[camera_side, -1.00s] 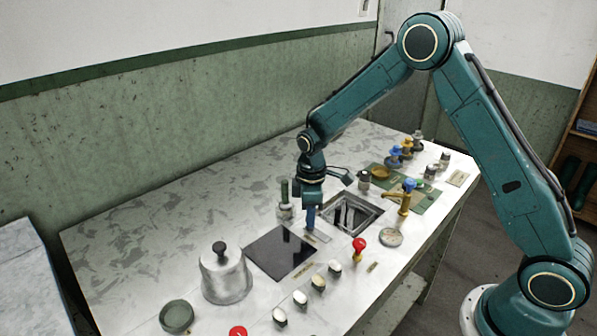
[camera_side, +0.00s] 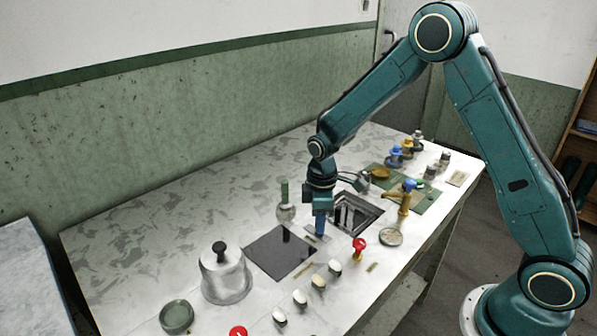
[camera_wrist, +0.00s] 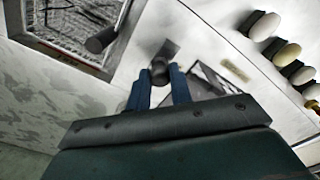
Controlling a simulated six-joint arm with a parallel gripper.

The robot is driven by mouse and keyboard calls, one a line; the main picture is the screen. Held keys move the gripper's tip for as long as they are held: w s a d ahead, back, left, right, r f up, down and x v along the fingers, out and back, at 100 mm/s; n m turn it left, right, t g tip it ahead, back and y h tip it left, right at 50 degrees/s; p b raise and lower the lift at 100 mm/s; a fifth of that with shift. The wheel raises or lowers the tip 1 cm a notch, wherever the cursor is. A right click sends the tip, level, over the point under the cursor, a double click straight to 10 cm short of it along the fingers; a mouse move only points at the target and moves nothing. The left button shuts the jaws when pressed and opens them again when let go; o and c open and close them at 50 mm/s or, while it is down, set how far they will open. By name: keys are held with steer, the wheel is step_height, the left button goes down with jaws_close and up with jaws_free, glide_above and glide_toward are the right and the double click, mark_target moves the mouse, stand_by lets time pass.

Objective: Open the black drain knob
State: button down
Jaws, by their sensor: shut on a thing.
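The black drain knob (camera_wrist: 159,70) shows in the wrist view between the two blue fingers of my gripper (camera_wrist: 161,80). The fingers are shut on it. A small grey plate (camera_wrist: 166,50) shows just beyond the knob. In the side view my gripper (camera_side: 320,234) points down at the counter between the square metal basin (camera_side: 372,214) and the flat dark panel (camera_side: 270,252). The fingers hide the knob there.
The basin also shows in the wrist view, with a dark cylinder (camera_wrist: 101,40) near its rim. A green-handled item (camera_side: 285,207) stands left of my gripper.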

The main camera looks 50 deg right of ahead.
steer(key=c, duration=1.3)
jaws_free()
steer(key=shift+r, duration=0.15)
step_height(320, 180, up, 14)
steer(key=shift+f, duration=0.15)
steer(key=s+r+m+t, duration=0.3)
steer(key=s+r+m, duration=0.1)
steer(key=s+r, duration=0.75)
steer(key=shift+s+f+m+t, duration=0.1)
steer(key=shift+s+m+t, duration=0.55)
steer(key=shift+s, duration=1.75)
steer(key=shift+s+f+m+t, duration=0.15)
steer(key=shift+s+m, duration=0.85)
steer(key=shift+s, duration=1.45)
steer(key=shift+s+r+m+t, duration=0.1)
steer(key=shift+s+m+t, duration=0.6)
steer(key=shift+s, duration=1.7)
